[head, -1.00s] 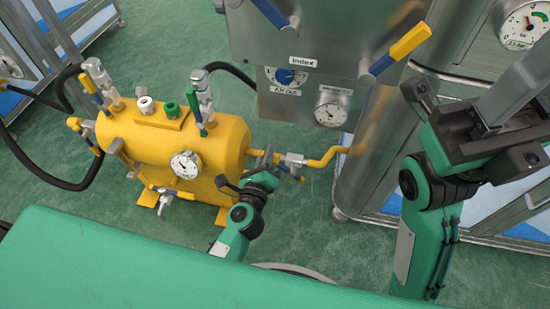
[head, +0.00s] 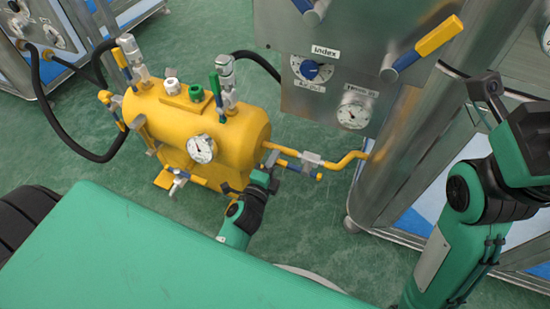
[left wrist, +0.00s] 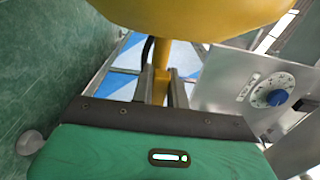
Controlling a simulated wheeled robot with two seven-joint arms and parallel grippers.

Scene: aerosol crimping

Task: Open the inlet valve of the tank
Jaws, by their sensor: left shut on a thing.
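The yellow tank (head: 190,125) lies on the floor at the left of the head view. At its right end, a yellow pipe with a silver valve body (head: 311,160) runs towards the steel machine. A blue valve lever with a yellow tip (head: 318,176) lies roughly along this pipe. My left gripper (head: 274,178) is low at the tank's right end, close to the lever's left part. In the left wrist view, its fingers (left wrist: 161,88) are shut on a yellow bar (left wrist: 160,60) below the tank. Which part the bar belongs to is unclear.
The steel machine panel (head: 325,85) with a blue dial and a gauge stands right of the tank. A large blue-and-yellow lever (head: 425,47) sticks out from it. Black hoses (head: 60,130) loop left of the tank. Green floor (head: 290,215) is free in front of the pipe.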

